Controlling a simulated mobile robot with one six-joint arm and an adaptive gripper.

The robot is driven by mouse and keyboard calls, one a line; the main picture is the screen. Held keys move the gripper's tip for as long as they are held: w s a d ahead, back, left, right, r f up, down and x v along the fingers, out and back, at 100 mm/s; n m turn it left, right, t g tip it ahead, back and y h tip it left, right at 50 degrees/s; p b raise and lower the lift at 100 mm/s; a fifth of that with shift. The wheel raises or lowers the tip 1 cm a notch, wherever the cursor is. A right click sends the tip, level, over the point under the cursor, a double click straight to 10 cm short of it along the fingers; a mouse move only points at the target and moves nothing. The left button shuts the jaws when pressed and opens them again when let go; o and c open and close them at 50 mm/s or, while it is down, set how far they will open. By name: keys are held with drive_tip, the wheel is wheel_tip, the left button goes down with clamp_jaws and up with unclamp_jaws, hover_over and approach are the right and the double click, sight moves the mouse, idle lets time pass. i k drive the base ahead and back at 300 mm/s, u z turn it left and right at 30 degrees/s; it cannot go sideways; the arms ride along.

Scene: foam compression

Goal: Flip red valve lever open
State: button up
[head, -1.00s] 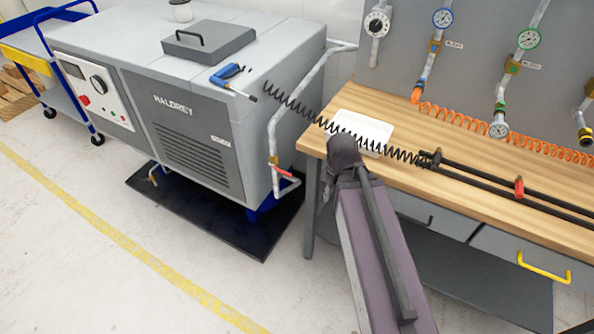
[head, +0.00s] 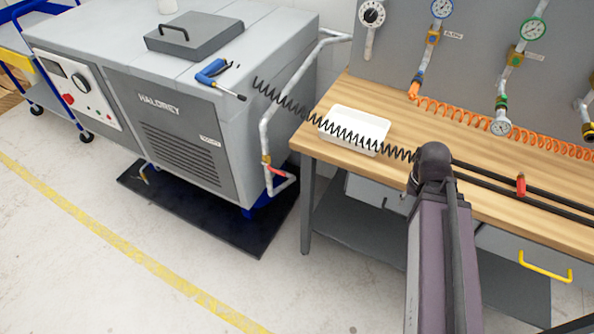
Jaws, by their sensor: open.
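The red valve lever (head: 278,171) sits on a brass-coloured valve (head: 266,159) low on the pale pipe (head: 271,130) at the right side of the grey machine. The lever points right and slightly down, across the pipe's line. It is small in the head view. My arm's purple-grey link rises from the bottom to a black joint in front of the bench, right of the lever and well apart from it. My gripper is not visible, so its place relative to the lever cannot be seen.
The grey machine (head: 188,130) stands on a black mat (head: 245,230), with a blue-handled tool (head: 212,72) on top. A wooden bench (head: 400,105) holds a white tray (head: 353,131). A black coil (head: 300,108) stretches between them. The floor in front is free.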

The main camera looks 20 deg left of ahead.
sight(276, 172)
drive_tip(key=z, duration=0.15)
drive_tip(key=k, duration=1.6)
drive_tip(key=u, duration=0.45)
drive_tip(key=i, duration=1)
drive_tip(key=z, duration=0.05)
